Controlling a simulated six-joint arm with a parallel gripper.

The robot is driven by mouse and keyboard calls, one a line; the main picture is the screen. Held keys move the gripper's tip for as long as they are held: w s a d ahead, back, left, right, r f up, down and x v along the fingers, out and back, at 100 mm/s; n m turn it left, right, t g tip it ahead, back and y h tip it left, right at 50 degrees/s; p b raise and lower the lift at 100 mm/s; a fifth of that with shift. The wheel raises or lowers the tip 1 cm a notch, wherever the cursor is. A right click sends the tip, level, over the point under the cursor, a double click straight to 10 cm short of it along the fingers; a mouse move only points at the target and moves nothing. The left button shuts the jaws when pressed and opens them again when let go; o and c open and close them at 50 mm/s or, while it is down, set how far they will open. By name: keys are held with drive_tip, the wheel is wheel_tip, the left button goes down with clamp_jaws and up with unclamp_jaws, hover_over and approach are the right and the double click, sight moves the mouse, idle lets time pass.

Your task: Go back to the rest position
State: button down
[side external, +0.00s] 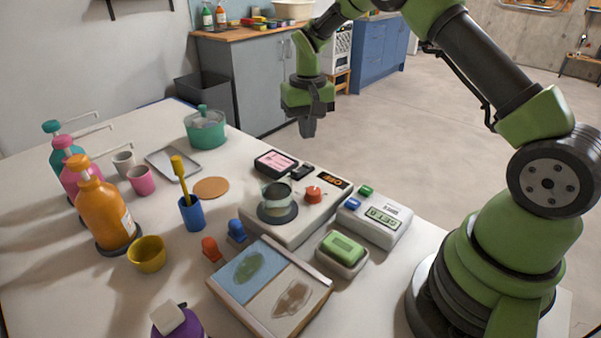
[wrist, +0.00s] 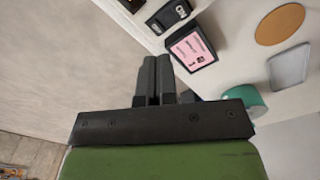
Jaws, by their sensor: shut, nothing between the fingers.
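My gripper (side external: 307,127) is raised in the air above and beyond the back edge of the white table (side external: 130,285). It points downward with its fingers shut and empty. In the wrist view, the two dark fingers (wrist: 157,78) lie close side by side with nothing between them. Nothing touches the gripper. The open floor shows under it in the side view.
A hot plate (side external: 330,208) holds a glass beaker (side external: 276,193). A scale (side external: 375,225), a green soap bar (side external: 343,246), a teal pot (side external: 206,130) and pump bottles (side external: 99,208) stand on the table. A grey cabinet (side external: 240,80) stands behind.

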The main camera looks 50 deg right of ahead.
drive_tip(key=s+a+r+t, duration=0.2)
drive_tip(key=s+a+r, duration=0.15)
drive_tip(key=r, duration=0.45)
drive_tip(key=s+a+r+t, duration=0.1)
drive_tip(key=s+a+r, duration=0.2)
drive_tip(key=s+r, duration=0.35)
drive_tip(key=s+a+r+n+t+y, duration=0.1)
drive_tip(key=s+a+r+t, duration=0.1)
drive_tip(key=s, duration=0.5)
drive_tip(key=s+a+r+n+t+y, duration=0.1)
drive_tip(key=s+a+r+t, duration=0.1)
drive_tip(key=s, duration=0.5)
drive_tip(key=shift+s+a+r, duration=0.15)
drive_tip(key=shift+s+a, duration=0.05)
drive_tip(key=shift+a, duration=0.4)
